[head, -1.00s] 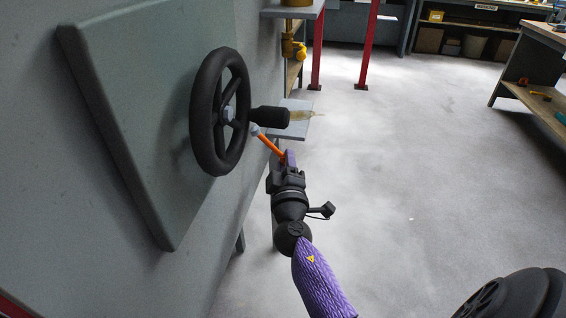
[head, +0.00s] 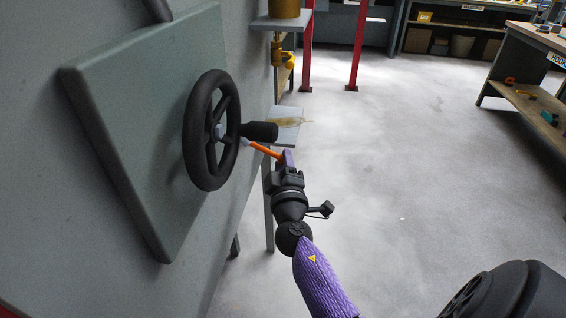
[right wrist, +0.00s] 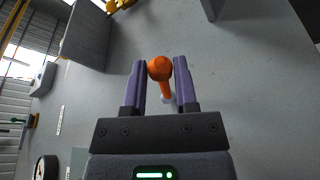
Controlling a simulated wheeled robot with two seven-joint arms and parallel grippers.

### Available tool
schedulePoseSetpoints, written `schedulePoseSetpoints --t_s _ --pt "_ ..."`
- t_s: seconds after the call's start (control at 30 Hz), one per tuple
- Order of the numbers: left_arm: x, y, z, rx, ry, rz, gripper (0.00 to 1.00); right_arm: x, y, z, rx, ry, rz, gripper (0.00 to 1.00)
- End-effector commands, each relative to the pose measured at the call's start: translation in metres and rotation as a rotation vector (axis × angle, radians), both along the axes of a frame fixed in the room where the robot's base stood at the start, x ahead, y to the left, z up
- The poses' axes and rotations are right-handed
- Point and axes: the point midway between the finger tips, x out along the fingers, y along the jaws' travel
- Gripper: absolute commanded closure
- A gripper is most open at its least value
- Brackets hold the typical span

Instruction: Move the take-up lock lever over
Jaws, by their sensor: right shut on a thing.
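The take-up lock lever is an orange rod (head: 263,150) just behind the black handwheel (head: 211,131), with a pale grey end near the wheel's handle. It slants down to the right towards my right gripper (head: 287,160). In the right wrist view the lever's rounded orange end (right wrist: 160,69) lies between the two purple fingers of the right gripper (right wrist: 161,82), which is shut on it. The fingers partly hide the lever's end in the head view. My left gripper is not in view.
The handwheel's black handle (head: 259,131) sticks out just above the lever. A grey-green panel (head: 130,110) stands behind the wheel. A small grey shelf (head: 286,116) is beyond the handle, with a yellow valve fitting (head: 284,60) above. Open floor (head: 410,190) lies to the right.

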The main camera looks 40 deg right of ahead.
Motion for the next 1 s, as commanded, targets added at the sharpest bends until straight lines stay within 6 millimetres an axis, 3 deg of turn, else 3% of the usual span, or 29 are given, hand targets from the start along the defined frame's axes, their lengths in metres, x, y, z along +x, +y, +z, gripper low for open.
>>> schedulePoseSetpoints --t_s 0.23,0.63,1.0 --pt "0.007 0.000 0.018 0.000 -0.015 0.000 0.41 -0.004 -0.004 0.022 0.000 -0.007 0.001 0.96" --pt "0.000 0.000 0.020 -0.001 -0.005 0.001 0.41 -0.005 -0.004 0.023 0.000 -0.004 0.001 0.97" --pt "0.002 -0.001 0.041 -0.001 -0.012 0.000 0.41 -0.005 -0.005 0.049 0.000 -0.006 0.000 0.96"
